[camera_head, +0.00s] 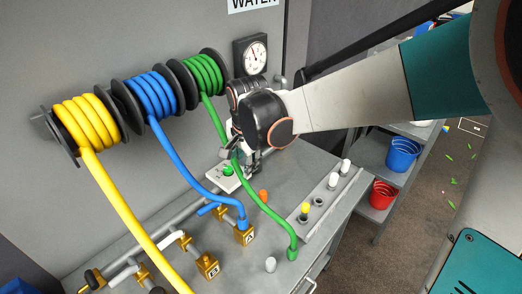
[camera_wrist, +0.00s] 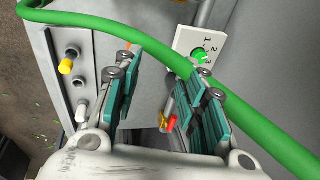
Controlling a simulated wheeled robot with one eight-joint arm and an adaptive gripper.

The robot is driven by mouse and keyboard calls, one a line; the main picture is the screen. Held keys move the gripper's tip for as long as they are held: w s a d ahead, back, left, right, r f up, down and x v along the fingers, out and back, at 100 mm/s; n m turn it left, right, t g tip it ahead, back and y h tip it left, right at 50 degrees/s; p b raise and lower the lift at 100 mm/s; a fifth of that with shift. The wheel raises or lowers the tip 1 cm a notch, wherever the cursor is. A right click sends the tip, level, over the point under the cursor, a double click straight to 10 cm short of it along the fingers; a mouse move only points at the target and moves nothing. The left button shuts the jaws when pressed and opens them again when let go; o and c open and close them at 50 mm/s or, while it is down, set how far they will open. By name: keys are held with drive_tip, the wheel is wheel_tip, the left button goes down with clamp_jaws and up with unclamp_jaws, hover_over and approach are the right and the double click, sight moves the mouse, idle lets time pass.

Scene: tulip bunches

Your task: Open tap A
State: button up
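The brass block marked A (camera_head: 249,238) stands on the grey bench in the head view, with the blue hose (camera_head: 228,204) running into it. A short blue bar (camera_head: 207,209) lies beside that hose; I cannot tell whether it is the tap's handle. A second brass block (camera_head: 208,265) stands to the left and nearer. My gripper (camera_head: 243,160) is behind and above block A, beside the green hose (camera_head: 260,200). In the wrist view my gripper (camera_wrist: 160,85) is open, its teal-padded fingers apart. The green hose crosses beyond the fingers there. Block A cannot be made out there.
A white plate with a green knob (camera_head: 228,170) is by my gripper. An orange peg (camera_head: 263,196) and a rail with several pegs (camera_head: 326,205) are to the right. The yellow hose (camera_head: 125,215) crosses the left side. Blue (camera_head: 402,154) and red (camera_head: 382,195) buckets stand on a side shelf.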

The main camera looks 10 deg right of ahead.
drive_tip(key=s+d+r+n+t+b, duration=0.1)
drive_tip(key=s+d+r+n+b, duration=0.1)
drive_tip(key=s+d, duration=0.4)
drive_tip(key=shift+s+r+n+t+b, duration=0.4)
drive_tip(key=shift+s+r+n, duration=0.05)
drive_tip(key=shift+s+n, duration=0.95)
drive_tip(key=shift+w, duration=0.1)
